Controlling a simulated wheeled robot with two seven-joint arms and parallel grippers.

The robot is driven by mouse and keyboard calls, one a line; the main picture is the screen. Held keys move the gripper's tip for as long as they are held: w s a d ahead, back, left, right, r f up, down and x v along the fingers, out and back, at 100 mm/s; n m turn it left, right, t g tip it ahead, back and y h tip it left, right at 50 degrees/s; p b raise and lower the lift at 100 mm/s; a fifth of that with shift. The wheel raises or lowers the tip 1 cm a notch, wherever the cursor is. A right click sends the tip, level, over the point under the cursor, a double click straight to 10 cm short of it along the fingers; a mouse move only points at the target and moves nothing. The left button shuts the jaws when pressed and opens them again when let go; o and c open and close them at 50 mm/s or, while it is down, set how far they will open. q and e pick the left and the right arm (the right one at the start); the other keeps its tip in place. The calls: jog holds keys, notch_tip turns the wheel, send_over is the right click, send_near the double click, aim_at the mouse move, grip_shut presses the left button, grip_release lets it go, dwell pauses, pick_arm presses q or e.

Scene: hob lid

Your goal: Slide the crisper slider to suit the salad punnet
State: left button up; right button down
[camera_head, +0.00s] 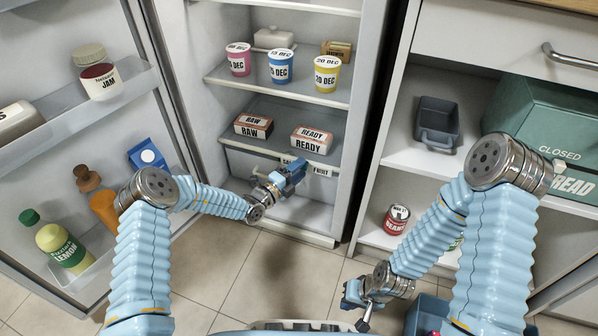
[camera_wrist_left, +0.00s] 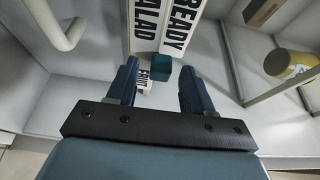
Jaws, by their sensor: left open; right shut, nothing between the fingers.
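My left gripper (camera_head: 291,174) is open at the front of the fridge's crisper, under the lower shelf. In the left wrist view a small teal block (camera_wrist_left: 161,68), seemingly the slider, lies beyond and between the open fingertips (camera_wrist_left: 160,80). I cannot tell if they touch it. The "FRUIT" label (camera_head: 321,171) is right of the gripper in the head view. Large "SALAD" (camera_wrist_left: 148,18) and "READY" (camera_wrist_left: 180,25) lettering stands beyond the block. I cannot tell which lettering belongs to the salad punnet. My right gripper (camera_head: 362,302) is shut and empty, low, outside the fridge.
Boxes marked "RAW" (camera_head: 253,126) and "READY" (camera_head: 312,140) sit on the lower shelf. Several dated pots, including a blue one (camera_head: 281,68), stand above. The open door (camera_head: 70,110) holds jars and bottles at left. A cabinet with a grey bin (camera_head: 437,122) stands at right.

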pick_arm(q)
jog(key=shift+w+d, duration=0.2)
grip_shut()
dwell(0.3)
jog(key=w+a+b, duration=0.1)
jog(key=w+a, duration=0.1)
jog(key=a, duration=0.4)
jog(key=shift+b, duration=0.3)
jog(key=shift+a, duration=0.1)
